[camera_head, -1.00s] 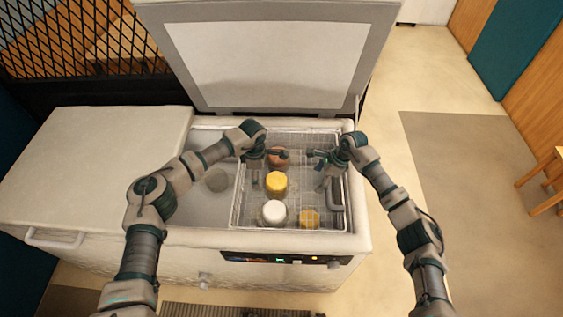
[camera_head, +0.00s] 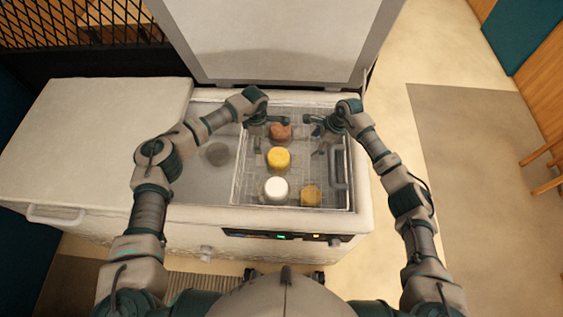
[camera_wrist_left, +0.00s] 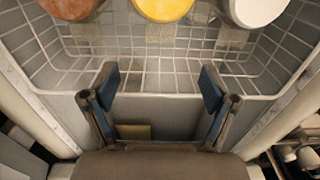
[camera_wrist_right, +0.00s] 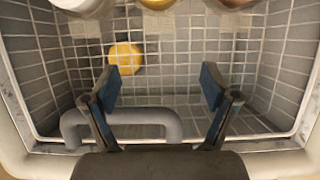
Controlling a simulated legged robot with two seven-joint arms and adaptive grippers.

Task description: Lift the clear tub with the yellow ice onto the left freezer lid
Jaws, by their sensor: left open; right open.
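A tub with yellow contents (camera_head: 278,158) stands in the middle of the wire basket inside the open freezer; its clear walls are hard to make out. Its yellow top also shows at the upper edge of the left wrist view (camera_wrist_left: 163,8). The left freezer lid (camera_head: 95,120) is shut, flat and bare. My left gripper (camera_head: 270,132) is open and empty over the basket's left side. My right gripper (camera_head: 314,134) is open and empty over the basket's right side. Both are apart from the yellow tub, one on each side.
A brown-topped tub (camera_head: 280,131) stands behind the yellow one, a white-topped tub (camera_head: 276,189) in front. Another yellow item (camera_head: 311,195) sits at the basket's front right. The basket has a grey handle (camera_wrist_right: 120,118). A raised lid (camera_head: 275,40) stands behind.

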